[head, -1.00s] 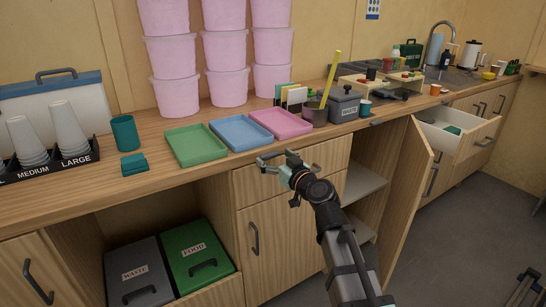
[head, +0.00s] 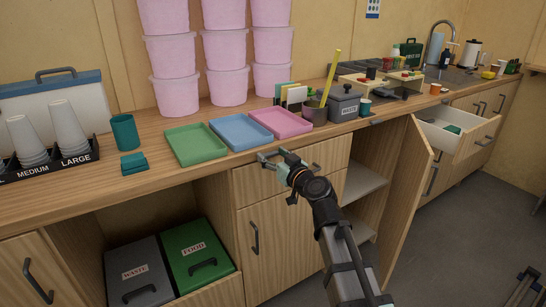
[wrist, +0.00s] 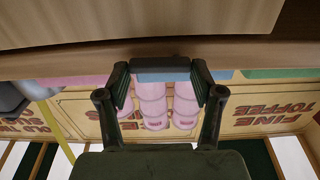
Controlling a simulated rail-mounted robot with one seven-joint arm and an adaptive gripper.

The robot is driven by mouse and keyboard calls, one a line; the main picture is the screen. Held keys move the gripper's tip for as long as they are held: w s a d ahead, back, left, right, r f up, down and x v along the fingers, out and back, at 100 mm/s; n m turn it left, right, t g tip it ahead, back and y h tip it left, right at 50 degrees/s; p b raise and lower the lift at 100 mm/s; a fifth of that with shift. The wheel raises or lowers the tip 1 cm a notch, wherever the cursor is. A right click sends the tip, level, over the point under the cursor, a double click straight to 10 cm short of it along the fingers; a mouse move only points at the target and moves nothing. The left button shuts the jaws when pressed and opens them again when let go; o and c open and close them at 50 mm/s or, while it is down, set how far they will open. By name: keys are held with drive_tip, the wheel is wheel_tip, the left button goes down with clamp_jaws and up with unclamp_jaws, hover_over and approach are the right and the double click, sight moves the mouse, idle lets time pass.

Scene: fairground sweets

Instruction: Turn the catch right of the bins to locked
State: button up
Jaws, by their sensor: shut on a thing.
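The waste bin (head: 133,272) and the green food bin (head: 198,255) stand in the open bay below the counter. Right of them is a wooden drawer front (head: 322,155) above a cupboard door. My gripper (head: 265,157) is at the upper left of this drawer front, just below the counter edge. In the wrist view my gripper (wrist: 160,75) is shut on a short dark grey bar (wrist: 160,64) between its fingertips, which I take to be the catch. The rest of the catch and any lock marking are hidden, so I cannot tell its setting.
Green (head: 196,145), blue (head: 240,133) and pink (head: 281,124) trays lie on the counter just above my gripper. An open cupboard door (head: 408,190) juts out to the right, and an open drawer (head: 456,135) is beyond it.

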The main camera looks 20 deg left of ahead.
drive_tip(key=m, duration=0.2)
drive_tip(key=m+b, duration=0.1)
drive_tip(key=m, duration=0.1)
drive_tip(key=shift+w+f, duration=0.1)
drive_tip(key=shift+f, duration=0.25)
drive_tip(key=m, duration=0.4)
drive_tip(key=shift+f+m, duration=0.3)
drive_tip(key=m+p, duration=0.1)
drive_tip(key=m, duration=0.5)
drive_tip(key=s+f+m+p, duration=0.1)
drive_tip(key=m, duration=0.2)
drive_tip(key=shift+a+p, duration=0.3)
drive_tip(key=shift+a, duration=0.1)
drive_tip(key=shift+m, duration=0.3)
drive_tip(key=o, duration=1.1)
drive_tip(key=shift+o, duration=0.2)
